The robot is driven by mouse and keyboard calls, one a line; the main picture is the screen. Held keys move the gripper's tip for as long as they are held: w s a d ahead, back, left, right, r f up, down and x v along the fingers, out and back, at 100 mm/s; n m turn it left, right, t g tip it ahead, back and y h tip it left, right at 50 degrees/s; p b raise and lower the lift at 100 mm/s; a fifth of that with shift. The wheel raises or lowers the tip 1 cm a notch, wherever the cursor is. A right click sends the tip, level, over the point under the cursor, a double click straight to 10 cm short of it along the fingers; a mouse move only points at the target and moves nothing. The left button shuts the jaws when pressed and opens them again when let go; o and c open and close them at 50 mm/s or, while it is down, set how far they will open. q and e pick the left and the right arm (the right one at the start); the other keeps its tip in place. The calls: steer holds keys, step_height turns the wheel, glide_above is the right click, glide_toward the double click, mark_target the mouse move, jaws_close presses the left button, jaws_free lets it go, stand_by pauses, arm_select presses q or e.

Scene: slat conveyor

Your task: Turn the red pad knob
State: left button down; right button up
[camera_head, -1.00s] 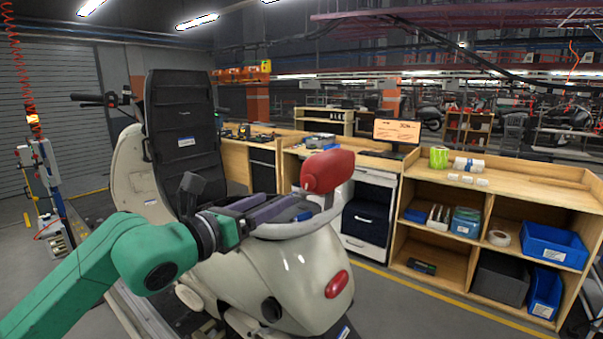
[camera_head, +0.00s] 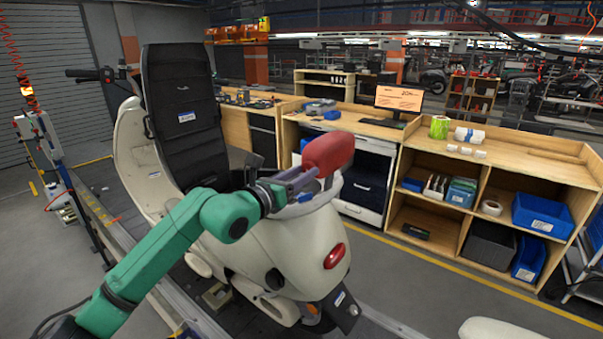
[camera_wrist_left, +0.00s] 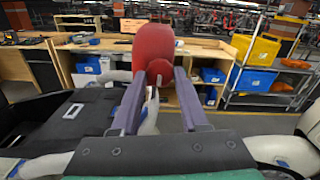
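The red pad (camera_head: 330,151) sits at the rear of the cream scooter (camera_head: 283,240), above its pale grab rail. In the left wrist view the pad (camera_wrist_left: 153,42) is straight ahead, with a small round red knob (camera_wrist_left: 158,71) on its near side. My left gripper (camera_head: 312,178) reaches the pad from the left in the head view. In the wrist view its two purple fingers (camera_wrist_left: 159,78) stand apart, one on each side of the knob. Whether they touch it cannot be told. My right gripper is not in view.
The scooter's black seat (camera_head: 183,105) stands raised left of the pad. Behind are a wooden workbench (camera_head: 290,118) and a shelf unit (camera_head: 445,212) with blue bins (camera_head: 549,216). Open floor lies between scooter and shelves. A rack with yellow bins (camera_wrist_left: 256,50) shows in the wrist view.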

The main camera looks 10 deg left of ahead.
arm_select(q)
steer(key=m+b, duration=1.3)
steer(key=shift+m+b, duration=0.4)
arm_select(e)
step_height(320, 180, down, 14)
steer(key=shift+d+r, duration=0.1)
arm_select(q)
steer(key=m+b, duration=0.1)
steer(key=m, duration=0.3)
steer(key=shift+m, duration=0.3)
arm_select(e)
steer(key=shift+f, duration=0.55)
arm_select(q)
steer(key=m, duration=0.5)
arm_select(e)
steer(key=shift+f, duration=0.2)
arm_select(q)
steer(key=m, duration=0.5)
steer(key=shift+m, duration=0.4)
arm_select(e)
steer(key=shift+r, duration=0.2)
arm_select(q)
steer(key=m+p, duration=0.1)
steer(key=m, duration=0.5)
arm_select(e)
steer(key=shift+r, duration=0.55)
